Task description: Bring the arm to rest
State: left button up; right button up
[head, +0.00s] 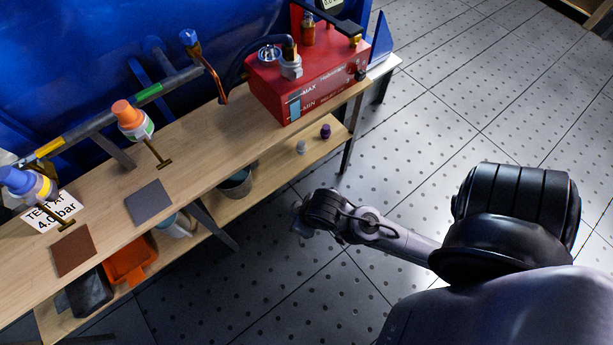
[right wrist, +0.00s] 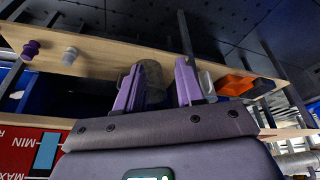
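My right arm comes in from the right in the head view and hangs over the dark floor, in front of the bench. Its right gripper (head: 299,216) is small there, and its fingers are hard to make out. In the right wrist view the right gripper (right wrist: 158,80) shows two purple fingers spread apart with nothing held between them. A grey bucket on the lower shelf shows behind the fingers, apart from them. My left gripper is in neither view.
Open floor (head: 300,285) lies in front.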

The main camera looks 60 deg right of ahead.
jog(key=s+r, duration=0.1)
jog(key=s+a+r, duration=0.1)
jog(key=s, duration=0.1)
jog(key=shift+r+n+g, duration=0.15)
jog(key=shift+n+g, duration=0.15)
jog(key=shift+n, duration=0.1)
jog(key=shift+w, duration=0.1)
notch_tip(320, 180, up, 47)
jog(key=p, duration=4.7)
jog(key=shift+r, duration=0.15)
